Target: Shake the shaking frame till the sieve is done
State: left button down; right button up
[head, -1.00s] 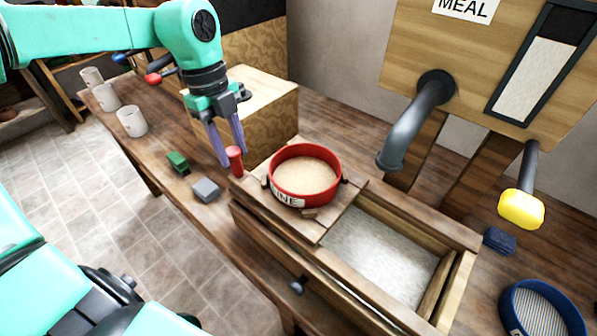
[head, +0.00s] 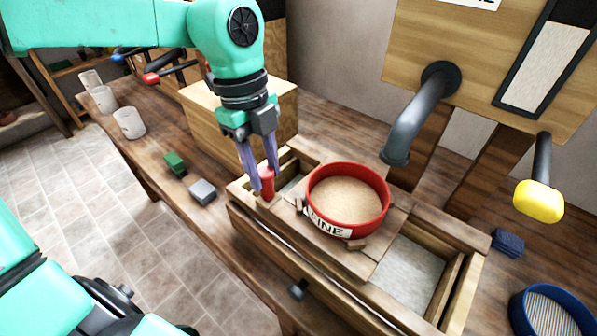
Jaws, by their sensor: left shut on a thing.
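The red sieve (head: 347,226), labelled FINE and filled with tan meal (head: 345,197), sits on the wooden shaking frame (head: 352,263). The frame rests over a wooden box (head: 478,243) with pale flour showing in it at the right. A gap also shows at the left end of the box. A red handle (head: 267,184) stands at the frame's left end. My left gripper (head: 263,180) is shut on this handle, its fingers pointing down. My right gripper is not in the head view.
A grey spout (head: 408,125) hangs behind the sieve, with a yellow-knobbed lever (head: 539,201) to its right. A blue sieve (head: 548,315) lies at the lower right. Green (head: 175,163) and grey (head: 203,192) blocks and white cups (head: 130,123) stand on the bench at left.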

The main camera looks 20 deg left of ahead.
pick_arm(q)
jog(key=w+a+p, duration=0.2)
jog(key=w+a, duration=0.1)
jog(key=a, duration=0.7)
jog(key=shift+w+a+p, duration=0.15)
jog(key=shift+a+p, duration=0.15)
jog(key=shift+p, duration=0.1)
jog(key=c, duration=0.7)
grip_release()
jog(key=shift+a+r, duration=0.1)
jog(key=o, duration=0.3)
jog(key=shift+a, duration=0.15)
